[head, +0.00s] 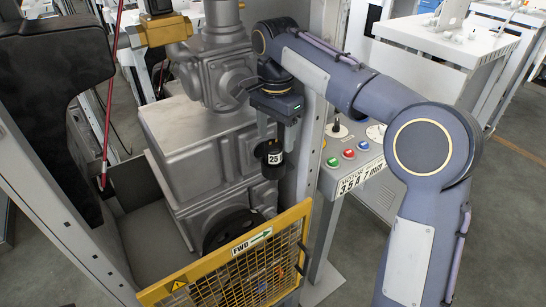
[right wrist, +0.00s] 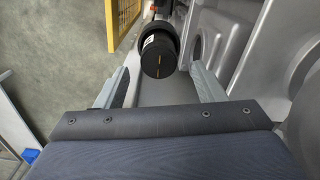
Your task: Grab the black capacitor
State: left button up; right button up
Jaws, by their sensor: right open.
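The black capacitor (head: 271,160) is a short dark cylinder with a white "25" label, at the front of the grey machine in the head view. In the right wrist view the capacitor (right wrist: 160,62) shows its round dark end, centred beyond the fingers. My right gripper (head: 281,122) is just above the capacitor in the head view. In the right wrist view its two fingers (right wrist: 160,76) are spread wide, with the capacitor between their lines and no visible contact. My left gripper is not in view.
The grey metal machine (head: 200,145) stands close behind the capacitor. A yellow mesh guard (head: 235,262) marked "FWD" is below. A control panel (head: 350,158) with coloured buttons is to the right. Open floor (head: 505,235) lies at far right.

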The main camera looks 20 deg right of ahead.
aim_at(273, 156)
notch_tip(273, 156, down, 5)
jog(key=shift+s+a+r, duration=0.1)
jog(key=shift+s+a, duration=0.05)
jog(key=c, duration=1.1)
jog(key=shift+r, duration=0.1)
